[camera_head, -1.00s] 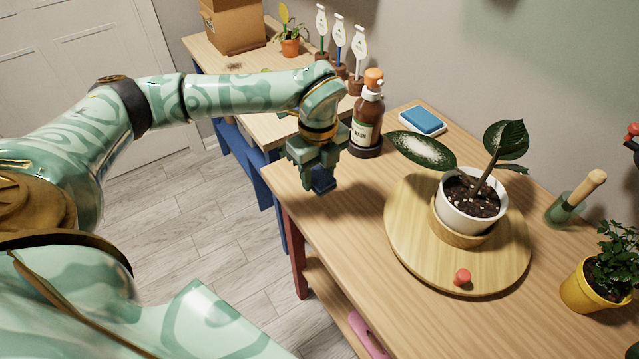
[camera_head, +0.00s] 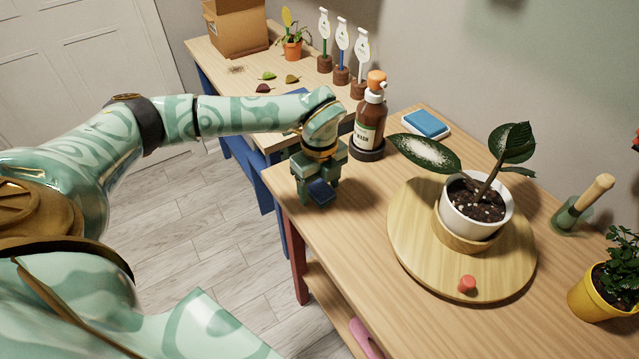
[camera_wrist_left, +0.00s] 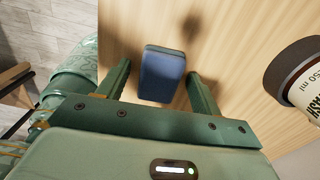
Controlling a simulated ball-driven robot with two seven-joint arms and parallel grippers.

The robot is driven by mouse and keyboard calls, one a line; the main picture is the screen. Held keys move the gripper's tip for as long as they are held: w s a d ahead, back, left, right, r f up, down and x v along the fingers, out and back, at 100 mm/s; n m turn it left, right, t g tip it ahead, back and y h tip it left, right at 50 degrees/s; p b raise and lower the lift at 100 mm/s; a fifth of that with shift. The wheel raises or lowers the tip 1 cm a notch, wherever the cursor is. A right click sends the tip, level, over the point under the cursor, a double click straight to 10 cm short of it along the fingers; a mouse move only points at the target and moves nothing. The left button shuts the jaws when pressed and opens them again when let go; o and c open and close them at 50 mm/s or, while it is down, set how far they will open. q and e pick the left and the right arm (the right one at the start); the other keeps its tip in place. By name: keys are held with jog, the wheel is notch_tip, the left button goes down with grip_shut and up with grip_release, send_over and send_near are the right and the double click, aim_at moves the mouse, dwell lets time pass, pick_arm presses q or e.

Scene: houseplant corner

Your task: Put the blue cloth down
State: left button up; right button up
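My left gripper (camera_head: 319,190) is low over the left front corner of the wooden table. The blue cloth (camera_wrist_left: 162,74), a small folded block, sits between its two fingers. In the left wrist view a gap shows on each side of the cloth, so the fingers are open around it. In the head view the cloth (camera_head: 321,192) shows at the fingertips, close to the tabletop; I cannot tell for certain whether its underside touches. My right gripper is not in view.
A brown pump bottle (camera_head: 370,118) stands just right of my left gripper. A blue pad on a white dish (camera_head: 426,123) lies behind. A round wooden board (camera_head: 415,245) bears a white-potted plant (camera_head: 475,212). The table's left edge is close to the gripper.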

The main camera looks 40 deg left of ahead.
aim_at(318, 186)
pick_arm(q)
jog(key=shift+f+b, duration=0.15)
jog(key=shift+b, duration=0.2)
jog(key=shift+r, duration=0.4)
notch_tip(318, 186, up, 16)
jog(key=p, duration=0.4)
jog(key=shift+a, duration=0.15)
jog(key=shift+f, duration=0.1)
